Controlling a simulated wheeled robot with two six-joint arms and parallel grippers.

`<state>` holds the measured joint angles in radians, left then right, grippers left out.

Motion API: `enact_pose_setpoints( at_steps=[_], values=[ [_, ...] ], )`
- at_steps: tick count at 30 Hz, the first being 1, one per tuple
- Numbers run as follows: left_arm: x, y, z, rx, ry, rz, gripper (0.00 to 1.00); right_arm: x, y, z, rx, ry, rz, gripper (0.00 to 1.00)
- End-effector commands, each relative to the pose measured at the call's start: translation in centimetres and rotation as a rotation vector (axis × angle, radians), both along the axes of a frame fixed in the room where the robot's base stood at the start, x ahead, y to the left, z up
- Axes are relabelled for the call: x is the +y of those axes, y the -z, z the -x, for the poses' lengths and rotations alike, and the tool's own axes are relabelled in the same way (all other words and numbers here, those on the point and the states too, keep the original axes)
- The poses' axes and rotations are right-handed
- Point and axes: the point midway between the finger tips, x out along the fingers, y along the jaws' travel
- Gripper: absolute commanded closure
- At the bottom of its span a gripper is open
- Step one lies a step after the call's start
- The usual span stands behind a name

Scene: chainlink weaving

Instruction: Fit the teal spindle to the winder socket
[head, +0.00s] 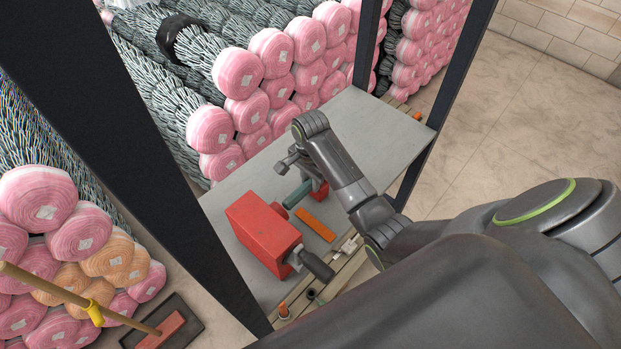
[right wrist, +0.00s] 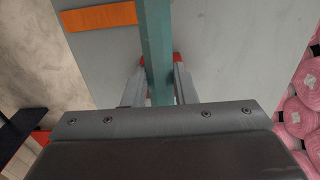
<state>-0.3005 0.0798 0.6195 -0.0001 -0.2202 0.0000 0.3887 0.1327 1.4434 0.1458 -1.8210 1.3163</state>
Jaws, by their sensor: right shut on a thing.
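The teal spindle (head: 297,195) lies over the grey bench top, its near end beside the red winder (head: 262,232). My right gripper (head: 296,170) is at the spindle. In the right wrist view, the teal spindle (right wrist: 156,45) runs up the middle between the fingers of my right gripper (right wrist: 159,82), which is shut on it. A small hub (head: 280,210) shows on the winder's side facing the spindle. I cannot tell whether the spindle's end touches or enters the socket. My left gripper is not in view.
An orange bar (head: 315,225) lies on the bench (head: 355,120) beside the winder; it also shows in the right wrist view (right wrist: 100,17). A red block (head: 321,189) is near the spindle. Dark posts (head: 130,130) and stacked pink rolls (head: 270,52) border the bench.

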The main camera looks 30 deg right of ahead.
Motion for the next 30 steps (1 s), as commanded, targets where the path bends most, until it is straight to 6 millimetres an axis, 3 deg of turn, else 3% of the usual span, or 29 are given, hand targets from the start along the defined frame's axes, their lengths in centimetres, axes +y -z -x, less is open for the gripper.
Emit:
enact_pose_setpoints(
  at_steps=[30],
  values=[
    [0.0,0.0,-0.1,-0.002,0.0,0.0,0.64,2.5,0.0,0.8,-0.001,0.0,-0.001,1.0]
  ],
)
